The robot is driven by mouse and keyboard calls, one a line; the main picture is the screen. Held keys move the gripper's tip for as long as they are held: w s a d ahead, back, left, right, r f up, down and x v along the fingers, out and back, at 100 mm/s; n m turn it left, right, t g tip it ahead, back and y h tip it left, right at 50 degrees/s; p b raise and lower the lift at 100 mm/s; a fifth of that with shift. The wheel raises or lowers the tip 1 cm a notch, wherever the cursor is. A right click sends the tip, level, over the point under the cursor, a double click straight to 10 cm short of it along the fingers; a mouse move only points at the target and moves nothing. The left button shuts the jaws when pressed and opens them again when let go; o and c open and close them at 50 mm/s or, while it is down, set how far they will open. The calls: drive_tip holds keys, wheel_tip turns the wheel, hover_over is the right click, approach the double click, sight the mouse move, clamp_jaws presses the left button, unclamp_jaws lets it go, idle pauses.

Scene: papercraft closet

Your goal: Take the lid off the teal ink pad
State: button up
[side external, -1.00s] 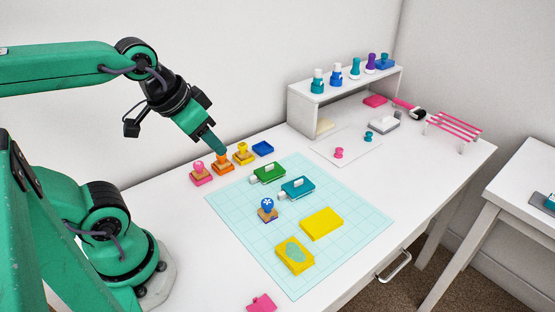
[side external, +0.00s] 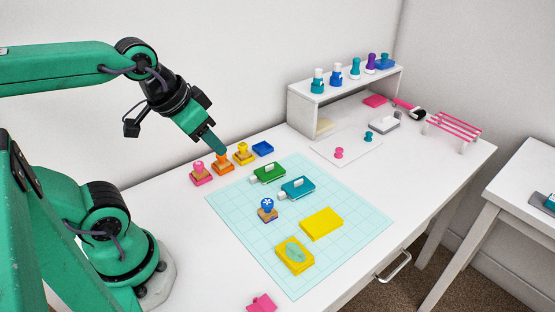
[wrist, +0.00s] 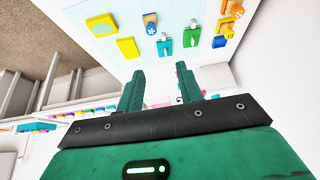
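The teal ink pad (side external: 297,188) lies on the light-blue grid mat in the side view, with its lid on. The lid has a white upright grip on top, and a white tab sticks out at the pad's left end. It also shows in the wrist view (wrist: 165,37), beyond the fingers. My gripper (side external: 222,151) is up and to the left of the pad, over the orange stamp and well apart from the pad. In the wrist view its two fingers (wrist: 160,86) are spread with nothing between them.
A green ink pad (side external: 267,173) of similar shape lies close behind the teal one. A blue-topped stamp (side external: 267,210) stands in front. Pink, orange (side external: 222,164) and yellow stamps line the back left. A white shelf (side external: 300,115) stands behind.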

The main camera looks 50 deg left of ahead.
drive_tip(key=shift+w, duration=0.15)
drive_tip(key=shift+c, duration=0.4)
drive_tip(key=m+g, duration=0.1)
drive_tip(key=g, duration=0.4)
hover_over(300, 180)
wheel_tip(300, 180, down, 14)
drive_tip(key=shift+d, duration=0.1)
drive_tip(key=shift+f+g, duration=0.3)
drive_tip(key=shift+f, duration=0.1)
drive_tip(key=shift+f, duration=1.25)
